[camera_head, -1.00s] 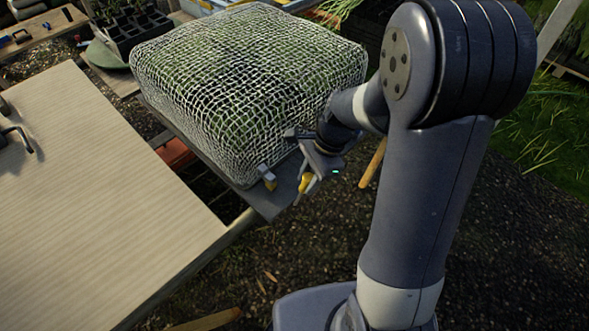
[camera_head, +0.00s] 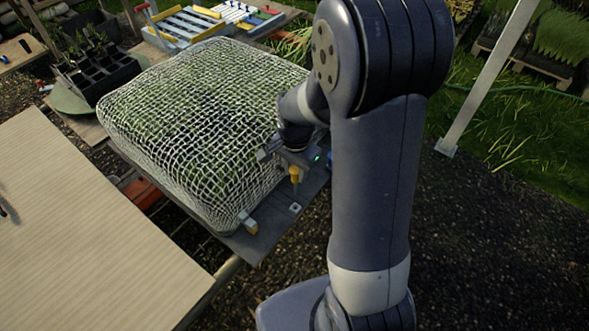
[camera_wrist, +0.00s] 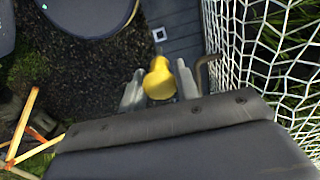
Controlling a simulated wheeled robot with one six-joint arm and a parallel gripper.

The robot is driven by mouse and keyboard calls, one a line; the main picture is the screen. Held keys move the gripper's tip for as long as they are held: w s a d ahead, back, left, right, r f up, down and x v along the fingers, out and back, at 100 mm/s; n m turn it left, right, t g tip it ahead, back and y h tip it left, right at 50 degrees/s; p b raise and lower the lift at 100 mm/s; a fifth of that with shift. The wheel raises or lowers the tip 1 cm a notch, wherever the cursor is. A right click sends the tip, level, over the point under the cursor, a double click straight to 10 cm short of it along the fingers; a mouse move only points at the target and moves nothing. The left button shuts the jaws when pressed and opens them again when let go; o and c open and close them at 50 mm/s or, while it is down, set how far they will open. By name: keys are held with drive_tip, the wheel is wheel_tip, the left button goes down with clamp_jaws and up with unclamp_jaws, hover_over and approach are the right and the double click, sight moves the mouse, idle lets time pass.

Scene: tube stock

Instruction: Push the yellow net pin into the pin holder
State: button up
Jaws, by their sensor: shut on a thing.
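My gripper (camera_head: 295,166) is shut on the yellow net pin (camera_head: 294,175), near the net's right side. In the wrist view the pin's yellow head (camera_wrist: 158,76) sits between my two grey fingers. The pin points down, and its thin lower part shows below the yellow head in the head view. The pin holder (camera_head: 295,208), a small pale square with a dark centre, is on the grey board below the pin. In the wrist view the holder (camera_wrist: 159,34) lies beyond the pin's head. The pin is above the holder and apart from it.
A white net (camera_head: 190,130) covers green plants close beside my gripper. A pale block with yellow (camera_head: 248,224) sits at the net's near corner. A wooden table (camera_head: 80,230) is at left. Dark ground lies to the right of the grey board (camera_head: 262,236).

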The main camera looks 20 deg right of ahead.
drive_tip(key=shift+f+b, duration=2.55)
drive_tip(key=shift+f, duration=1)
drive_tip(key=shift+f+b, duration=2.7)
drive_tip(key=shift+f, duration=0.6)
drive_tip(key=o, duration=0.9)
drive_tip(key=shift+o, duration=0.6)
drive_tip(key=o, duration=0.9)
